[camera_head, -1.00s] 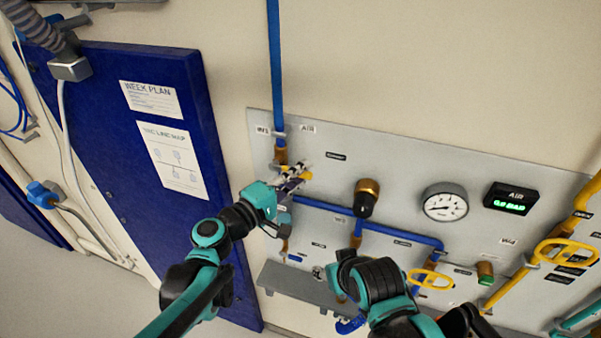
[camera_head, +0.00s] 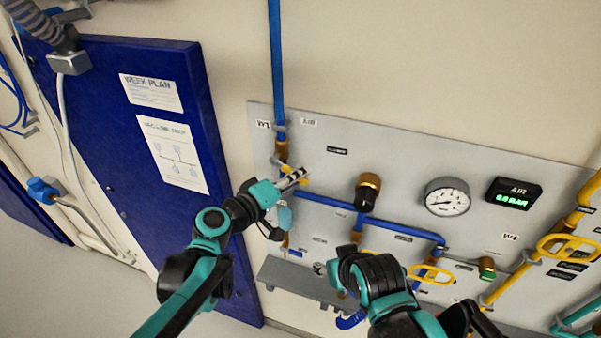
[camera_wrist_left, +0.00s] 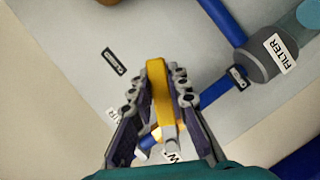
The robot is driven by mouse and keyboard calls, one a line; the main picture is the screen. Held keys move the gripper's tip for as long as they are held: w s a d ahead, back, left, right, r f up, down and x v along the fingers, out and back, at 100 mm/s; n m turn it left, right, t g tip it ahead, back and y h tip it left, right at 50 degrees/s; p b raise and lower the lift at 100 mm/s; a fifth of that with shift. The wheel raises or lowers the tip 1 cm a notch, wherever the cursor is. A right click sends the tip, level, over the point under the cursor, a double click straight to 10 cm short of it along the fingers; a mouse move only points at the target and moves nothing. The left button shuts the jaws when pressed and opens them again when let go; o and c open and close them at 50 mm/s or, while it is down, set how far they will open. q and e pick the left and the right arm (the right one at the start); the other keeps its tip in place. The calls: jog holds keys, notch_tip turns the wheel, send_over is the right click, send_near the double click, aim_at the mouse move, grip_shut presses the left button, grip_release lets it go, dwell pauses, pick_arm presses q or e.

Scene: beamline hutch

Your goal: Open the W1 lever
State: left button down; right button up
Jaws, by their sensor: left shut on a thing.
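The W1 lever (camera_wrist_left: 158,88) is a yellow bar in the left wrist view. It lies between the two fingers of my left gripper (camera_wrist_left: 157,84), which is shut on it. In the head view, my left gripper (camera_head: 296,178) is at the panel's left side, below the W1 label (camera_head: 263,125) and the vertical blue pipe (camera_head: 276,60).
The grey panel (camera_head: 400,150) carries a brass-topped regulator (camera_head: 367,192), a round gauge (camera_head: 447,197) and an AIR display (camera_head: 513,194). Yellow handles (camera_head: 567,248) are at the right. A grey filter (camera_wrist_left: 268,55) is near my left gripper. A grey shelf (camera_head: 300,284) is below.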

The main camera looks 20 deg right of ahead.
pick_arm(q)
jog(key=shift+w+a+f+m+y, duration=0.2)
jog(key=shift+f+m+y, duration=0.15)
jog(key=shift+m, duration=0.2)
jog(key=shift+w+a+f+m+y, duration=0.1)
jog(key=shift+a+f+m+y, duration=0.15)
jog(key=shift+f+m, duration=0.25)
jog(key=shift+w+a+f+m+t+y+b, duration=0.2)
jog(key=shift+w+a+f+m+t+y, duration=0.2)
jog(key=shift+a+m+y, duration=0.5)
jog(key=shift+w+a+f+m+t+y+b, duration=0.25)
jog(key=shift+w+a+m+y, duration=0.25)
jog(key=shift+m, duration=0.75)
jog(key=shift+w+a+f+m+t+y+b, duration=0.15)
jog(key=shift+w+a+f+m+t+y, duration=0.2)
jog(key=shift+a+m+y, duration=0.55)
jog(key=shift+w+d+m, duration=0.1)
jog(key=shift+d+m, duration=0.2)
jog(key=c, duration=1.5)
grip_release()
jog(key=shift+o, duration=0.3)
jog(key=shift+a+h, duration=0.1)
jog(key=shift+h, duration=0.2)
jog(key=shift+r, duration=0.1)
jog(key=v, duration=1.2)
